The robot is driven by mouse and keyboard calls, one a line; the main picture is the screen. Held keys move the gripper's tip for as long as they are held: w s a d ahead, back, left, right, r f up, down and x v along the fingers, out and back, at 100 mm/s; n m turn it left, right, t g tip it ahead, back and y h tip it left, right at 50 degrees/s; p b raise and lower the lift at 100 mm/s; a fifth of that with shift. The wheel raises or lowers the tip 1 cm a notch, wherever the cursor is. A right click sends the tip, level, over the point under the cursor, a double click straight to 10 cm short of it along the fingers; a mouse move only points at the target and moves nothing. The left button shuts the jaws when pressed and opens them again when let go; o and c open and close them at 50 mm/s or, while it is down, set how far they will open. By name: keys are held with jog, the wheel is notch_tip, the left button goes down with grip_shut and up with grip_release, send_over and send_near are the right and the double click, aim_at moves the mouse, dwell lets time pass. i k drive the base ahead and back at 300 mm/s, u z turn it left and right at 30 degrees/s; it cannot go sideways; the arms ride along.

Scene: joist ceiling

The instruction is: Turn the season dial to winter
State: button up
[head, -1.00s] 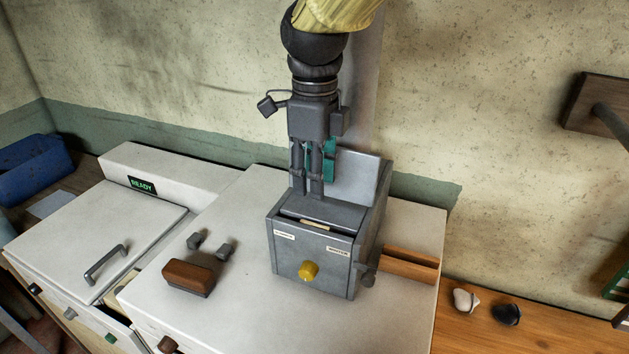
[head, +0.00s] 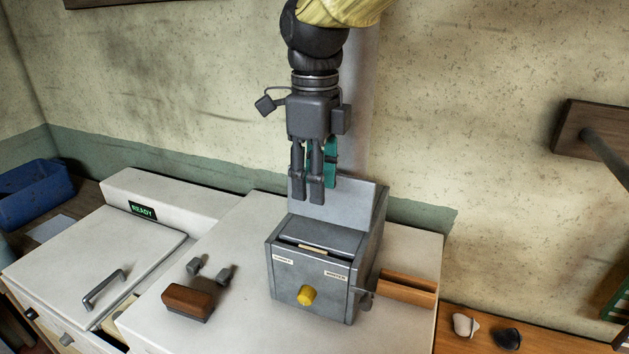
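The season dial is a yellow knob (head: 307,294) on the front of a grey metal box (head: 320,275). A small label (head: 283,260) that I cannot read clearly is at the upper left of the front. Another label (head: 335,275), which seems to read winter, is at the upper right. The knob sits low between them; I cannot tell which label it points to. My gripper (head: 313,197) hangs above the box, pointing down, in front of its raised grey back plate (head: 345,205). Its fingers are close together, with nothing seen between them. It is apart from the knob.
The box stands on a white cabinet top (head: 225,315) with a brown-topped block (head: 187,301) and two small grey pieces (head: 210,269). A wooden holder (head: 408,287) is to its right. A white lidded unit with a READY display (head: 142,210) is left. The space before the knob looks clear.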

aim_at(307, 294)
jog(key=k, duration=1.55)
